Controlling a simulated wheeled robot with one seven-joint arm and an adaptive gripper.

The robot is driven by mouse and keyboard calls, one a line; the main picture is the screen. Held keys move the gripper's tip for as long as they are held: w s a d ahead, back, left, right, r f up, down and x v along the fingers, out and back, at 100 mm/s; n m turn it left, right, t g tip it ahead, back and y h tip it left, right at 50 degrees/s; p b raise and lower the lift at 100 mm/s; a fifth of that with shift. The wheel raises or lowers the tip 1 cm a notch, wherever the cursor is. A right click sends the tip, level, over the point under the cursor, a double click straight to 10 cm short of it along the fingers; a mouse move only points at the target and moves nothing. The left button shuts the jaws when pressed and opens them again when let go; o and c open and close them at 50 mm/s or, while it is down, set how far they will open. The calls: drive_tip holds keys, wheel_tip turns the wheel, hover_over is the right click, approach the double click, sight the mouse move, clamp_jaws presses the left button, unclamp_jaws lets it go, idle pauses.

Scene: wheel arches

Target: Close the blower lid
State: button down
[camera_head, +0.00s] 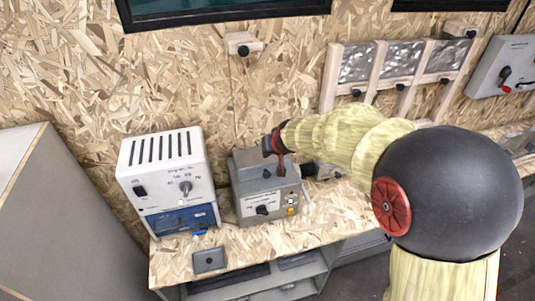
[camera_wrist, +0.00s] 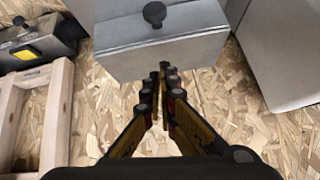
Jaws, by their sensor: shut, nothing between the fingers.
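A grey metal box (camera_head: 240,208) stands on the bench, with a dial and coloured buttons on its front. I take it to be the blower, but no label is readable. An upper panel with a small black knob (camera_head: 266,173) shows on it. My arm partly covers its top right, so I cannot tell how far the lid is open. My gripper (camera_head: 267,146) is at the box's upper edge. In the wrist view, my gripper (camera_wrist: 166,68) is shut and empty, its tips close to a grey panel (camera_wrist: 160,55) with a black knob. Contact cannot be told.
A white and blue unit (camera_head: 165,160) with top slots stands left of the grey box. A small dark tray (camera_head: 209,261) lies at the bench's front edge. A wooden frame (camera_head: 380,68) with silvery panels is on the chipboard wall. A tall grey cabinet (camera_head: 60,230) stands at left.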

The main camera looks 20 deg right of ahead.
sight(268, 165)
drive_tip(key=s+f+b, duration=0.1)
drive_tip(key=f+b, duration=0.1)
drive_tip(key=b, duration=0.2)
drive_tip(key=shift+s+f, duration=0.15)
drive_tip(key=shift+s, duration=0.25)
drive_tip(key=s+f+t+b, duration=0.1)
drive_tip(key=b, duration=0.3)
drive_tip(key=shift+s+f+b, duration=0.3)
drive_tip(key=shift+b, duration=0.1)
drive_tip(key=s+f+b, duration=0.1)
drive_tip(key=b, duration=0.2)
drive_tip(key=shift+f, duration=0.15)
